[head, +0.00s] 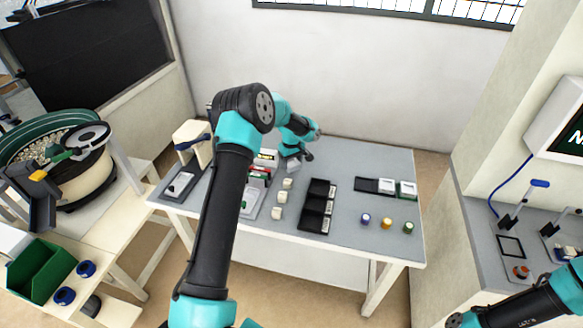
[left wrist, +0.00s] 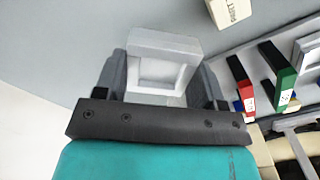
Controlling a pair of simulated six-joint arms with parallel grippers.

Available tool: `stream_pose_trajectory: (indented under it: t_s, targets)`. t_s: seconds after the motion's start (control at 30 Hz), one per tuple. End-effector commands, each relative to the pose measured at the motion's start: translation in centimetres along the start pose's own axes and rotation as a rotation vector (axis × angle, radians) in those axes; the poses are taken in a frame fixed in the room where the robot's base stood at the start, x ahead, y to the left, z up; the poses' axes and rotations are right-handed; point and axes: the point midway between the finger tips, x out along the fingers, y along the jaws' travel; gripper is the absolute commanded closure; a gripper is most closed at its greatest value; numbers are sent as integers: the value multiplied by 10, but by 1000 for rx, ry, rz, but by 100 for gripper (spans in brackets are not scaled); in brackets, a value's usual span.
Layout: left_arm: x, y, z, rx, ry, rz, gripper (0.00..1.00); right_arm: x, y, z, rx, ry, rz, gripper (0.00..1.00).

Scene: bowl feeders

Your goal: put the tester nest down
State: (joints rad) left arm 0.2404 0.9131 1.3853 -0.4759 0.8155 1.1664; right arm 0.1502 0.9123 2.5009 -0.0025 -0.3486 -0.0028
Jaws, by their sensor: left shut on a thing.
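The tester nest (left wrist: 165,42) is a pale grey square block with a square recess. In the left wrist view it sits between the two dark fingers of my left gripper (left wrist: 160,82), which is shut on it. In the head view my left gripper (head: 302,156) is over the back middle of the grey table (head: 350,155), and the nest (head: 293,166) shows small and pale below it. I cannot tell whether the nest touches the tabletop. My right arm enters at the lower right; its gripper does not show.
Several cream blocks (head: 282,198) and a row of black trays (head: 318,208) stand in front of the nest. Card holders (head: 260,172) are to its left. Blue, yellow and green knobs (head: 386,223) are at right. The table's back right is clear.

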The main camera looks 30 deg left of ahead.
Motion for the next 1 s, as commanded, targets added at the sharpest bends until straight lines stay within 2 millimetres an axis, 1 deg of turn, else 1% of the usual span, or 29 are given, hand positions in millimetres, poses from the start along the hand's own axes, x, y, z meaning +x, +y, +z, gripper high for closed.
stream_pose_trajectory:
  t_s: [0.17, 0.27, 0.4, 0.53, 0.93, 0.97, 1.0]
  targets:
    - [0, 0, -1, 0, 1, 0, 68, 0, 0, 0, 0, 0, 0, 19]
    - [0, 3, -5, 0, 1, 0, 68, 0, 0, 0, 0, 0, 0, 19]
    - [22, 2, -4, 0, -2, -2, 68, 0, 0, 0, 0, 0, 0, 19]
    - [34, 2, -5, -1, 0, 0, 68, 0, 0, 0, 0, 0, 0, 19]
    - [38, 2, -4, 0, 0, 0, 68, 0, 0, 0, 0, 0, 0, 19]
    - [38, 2, -4, 0, 0, 0, 35, 0, 0, 0, 0, 0, 0, 19]
    - [38, 2, -4, 0, 0, 0, 32, 0, 0, 0, 0, 0, 0, 19]
